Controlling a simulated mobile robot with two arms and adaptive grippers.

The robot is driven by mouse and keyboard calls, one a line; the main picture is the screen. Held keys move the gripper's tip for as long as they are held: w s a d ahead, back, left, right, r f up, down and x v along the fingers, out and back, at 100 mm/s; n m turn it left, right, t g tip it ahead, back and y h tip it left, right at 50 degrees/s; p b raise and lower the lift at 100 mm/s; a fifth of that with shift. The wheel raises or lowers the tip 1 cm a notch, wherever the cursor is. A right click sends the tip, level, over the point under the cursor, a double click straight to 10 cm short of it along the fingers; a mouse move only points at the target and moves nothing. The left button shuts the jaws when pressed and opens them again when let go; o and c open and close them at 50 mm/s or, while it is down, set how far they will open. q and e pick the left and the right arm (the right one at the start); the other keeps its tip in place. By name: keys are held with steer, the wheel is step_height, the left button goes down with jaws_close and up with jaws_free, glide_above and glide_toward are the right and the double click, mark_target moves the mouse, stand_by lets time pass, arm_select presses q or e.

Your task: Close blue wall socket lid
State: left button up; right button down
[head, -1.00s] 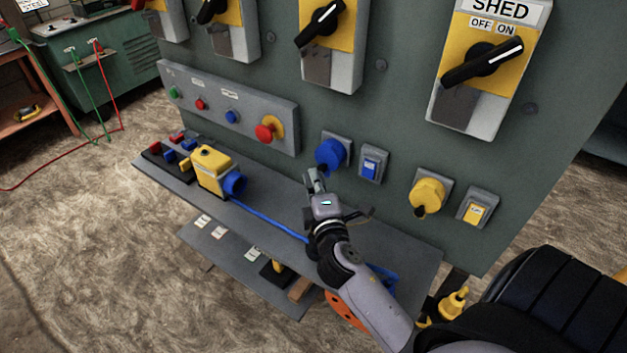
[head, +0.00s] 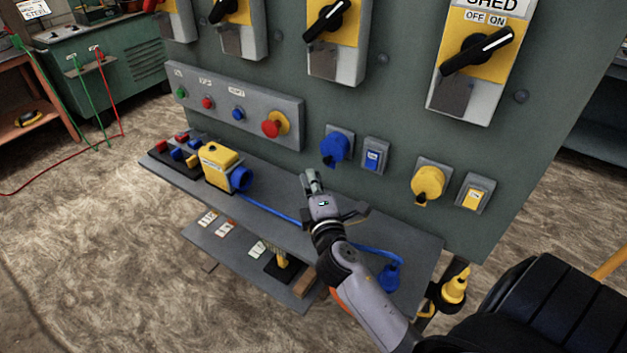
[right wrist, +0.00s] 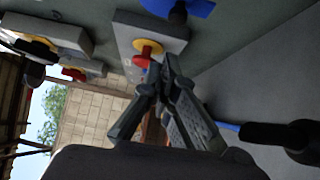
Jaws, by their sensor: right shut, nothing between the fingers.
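The blue wall socket (head: 335,148) is on the grey-green panel, left of a small blue switch (head: 372,157). Its round blue lid appears to lie against the socket face; I cannot tell if it is fully shut. In the right wrist view part of the blue socket lid (right wrist: 182,8) shows at the top edge. My right gripper (head: 310,180) is shut and empty, below and slightly left of the socket and apart from it. It also shows in the right wrist view (right wrist: 165,75). My left gripper is not in view.
A grey shelf (head: 285,203) juts out below the sockets. It bears a yellow box with a blue socket (head: 220,167) and a blue cable ending in a blue plug (head: 388,277). A yellow socket (head: 428,183) is to the right. A red button (head: 271,128) is to the left.

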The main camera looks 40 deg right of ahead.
arm_select(q)
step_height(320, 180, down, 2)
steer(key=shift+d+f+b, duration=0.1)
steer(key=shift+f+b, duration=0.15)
steer(key=shift+b, duration=1)
arm_select(e)
steer(key=v, duration=0.9)
steer(key=shift+s, duration=0.4)
